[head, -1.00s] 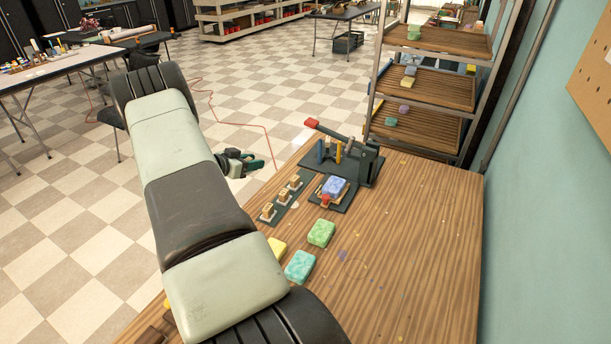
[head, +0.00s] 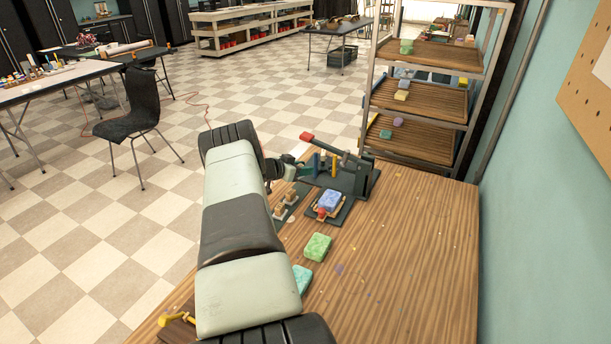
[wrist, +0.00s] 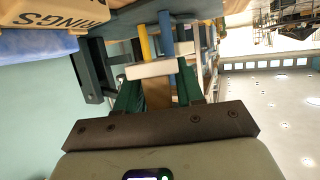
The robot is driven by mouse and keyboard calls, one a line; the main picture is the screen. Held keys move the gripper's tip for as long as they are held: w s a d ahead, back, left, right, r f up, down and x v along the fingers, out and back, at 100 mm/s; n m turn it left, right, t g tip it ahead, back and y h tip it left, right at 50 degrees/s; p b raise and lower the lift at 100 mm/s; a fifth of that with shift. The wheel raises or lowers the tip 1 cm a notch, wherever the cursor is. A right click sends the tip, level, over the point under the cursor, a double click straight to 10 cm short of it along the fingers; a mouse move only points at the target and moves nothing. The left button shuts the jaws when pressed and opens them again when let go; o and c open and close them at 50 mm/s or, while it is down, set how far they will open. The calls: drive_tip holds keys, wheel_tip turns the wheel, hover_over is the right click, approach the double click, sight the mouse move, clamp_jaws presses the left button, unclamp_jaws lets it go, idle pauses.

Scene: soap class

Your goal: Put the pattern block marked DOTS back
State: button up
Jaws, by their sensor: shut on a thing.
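My gripper (head: 302,172) is at the far left edge of the bench, beside the press, partly hidden by my arm. In the wrist view its green fingers (wrist: 160,95) are shut on a brown wooden piece with a pale bar (wrist: 148,69) across its end, which seems to be a pattern block. Its marking is not visible. Wooden blocks (head: 290,196) stand on a dark rack (head: 280,215) just nearer than my gripper; my arm covers part of the rack. At the wrist view's upper left, a tan piece (wrist: 45,17) bears upside-down lettering that looks like RINGS.
A press (head: 352,178) with a red-tipped lever (head: 307,136) and upright posts stands close right of my gripper. A blue soap (head: 330,200) sits before it. Green (head: 318,246) and teal (head: 303,279) soaps lie nearer. The bench's right side (head: 420,260) is mostly clear.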

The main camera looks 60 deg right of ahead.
sight(306, 187)
drive_tip(key=shift+s+d, duration=0.3)
drive_tip(key=shift+d, duration=0.35)
drive_tip(key=shift+f, duration=1.7)
drive_tip(key=shift+f, duration=0.75)
drive_tip(key=o, duration=1.1)
drive_tip(key=shift+a+f, duration=0.1)
drive_tip(key=shift+f, duration=0.05)
drive_tip(key=shift+r, duration=0.55)
drive_tip(key=v, duration=1.2)
drive_tip(key=shift+r, duration=0.35)
